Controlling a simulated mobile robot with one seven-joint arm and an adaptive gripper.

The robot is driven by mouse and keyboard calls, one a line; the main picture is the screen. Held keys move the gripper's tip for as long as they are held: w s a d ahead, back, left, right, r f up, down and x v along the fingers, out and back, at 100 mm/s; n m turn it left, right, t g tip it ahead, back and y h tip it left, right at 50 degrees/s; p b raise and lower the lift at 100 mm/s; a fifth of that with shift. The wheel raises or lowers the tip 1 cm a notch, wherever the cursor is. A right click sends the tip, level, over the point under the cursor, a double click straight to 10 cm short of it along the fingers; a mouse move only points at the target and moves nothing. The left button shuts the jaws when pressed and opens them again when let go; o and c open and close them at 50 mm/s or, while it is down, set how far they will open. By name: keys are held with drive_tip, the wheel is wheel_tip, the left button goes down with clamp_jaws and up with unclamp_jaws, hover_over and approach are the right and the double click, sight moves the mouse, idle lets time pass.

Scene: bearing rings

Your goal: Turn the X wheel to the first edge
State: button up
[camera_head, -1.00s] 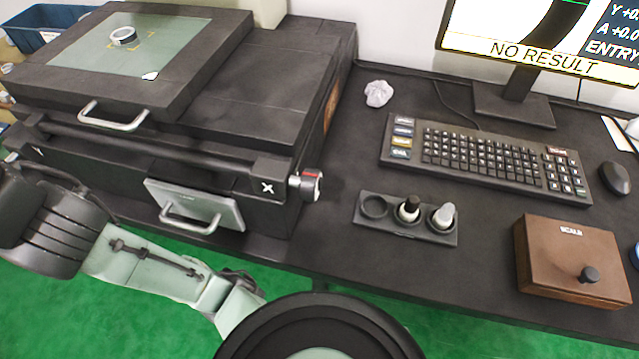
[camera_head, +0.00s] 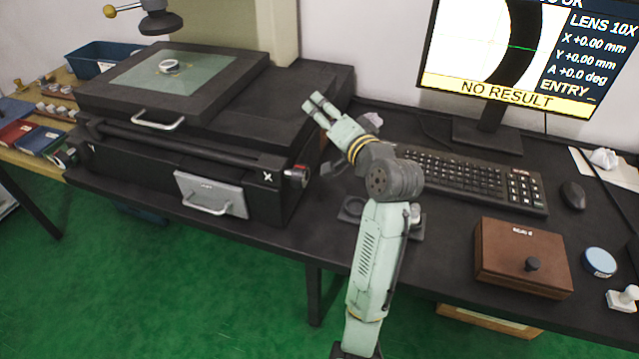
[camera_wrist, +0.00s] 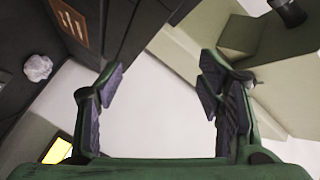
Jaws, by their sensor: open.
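The X wheel (camera_head: 297,176) is a small metal knob with a red mark, on the right end of the dark machine's front, beside the white X. My gripper (camera_head: 317,104) is raised above and slightly right of the wheel in the head view, apart from it, and points up and left. In the wrist view my gripper (camera_wrist: 160,88) is open, with nothing between its fingers. The X wheel is not seen there. A bearing ring (camera_head: 169,67) lies on the glass stage (camera_head: 205,82). The monitor (camera_head: 518,55) reads X +0.00 mm and NO RESULT.
The closed drawer (camera_head: 212,194) with a handle is left of the wheel. A brown box (camera_head: 523,257) stands at the right. Crumpled paper (camera_wrist: 38,68) shows in the wrist view.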

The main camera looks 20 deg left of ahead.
wheel_tip(320, 180, down, 5)
drive_tip(key=s+d+m+g+y, duration=0.2)
drive_tip(key=s+m+g, duration=0.1)
drive_tip(key=g, duration=0.2)
drive_tip(key=m+g+y, duration=0.2)
drive_tip(key=g+y, duration=0.3)
drive_tip(key=g, duration=0.2)
approach(308, 178)
drive_tip(key=a+p, duration=0.1)
drive_tip(key=a, duration=0.4)
drive_tip(key=a+p, duration=0.2)
drive_tip(key=a, duration=0.4)
drive_tip(key=shift+w+a+r, duration=0.1)
drive_tip(key=shift+w+a, duration=0.1)
drive_tip(key=shift+c, duration=0.6)
drive_tip(key=c, duration=1.1)
